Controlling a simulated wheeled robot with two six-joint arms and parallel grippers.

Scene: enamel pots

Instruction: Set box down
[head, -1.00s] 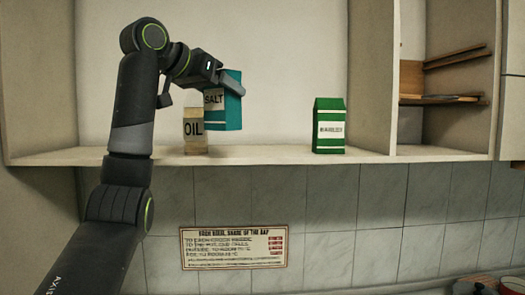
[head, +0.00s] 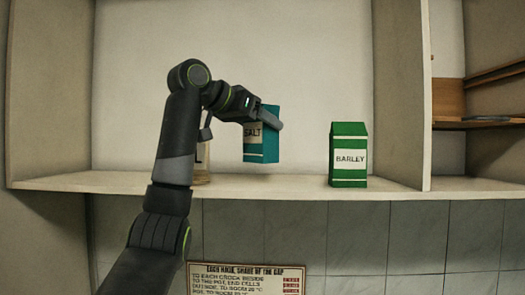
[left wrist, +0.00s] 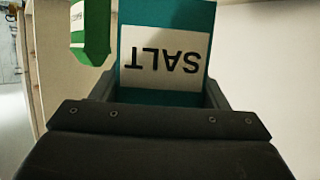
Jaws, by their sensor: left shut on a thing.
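The teal box labelled SALT (head: 261,146) is upright in the head view, above the pale shelf (head: 290,187). Its lower edge appears a little above the shelf's front edge; I cannot tell if it touches the shelf. My left gripper (head: 268,117) is shut on the upper part of the box. In the left wrist view the box (left wrist: 166,45) sits between the fingers with its label upside down. My right gripper is not in view.
A green BARLEY carton (head: 348,156) stands on the shelf to the right, with a gap between. A tan OIL box (head: 202,165) stands left, mostly hidden behind my arm. A vertical divider (head: 402,100) bounds the shelf bay. A printed sign (head: 246,279) hangs below.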

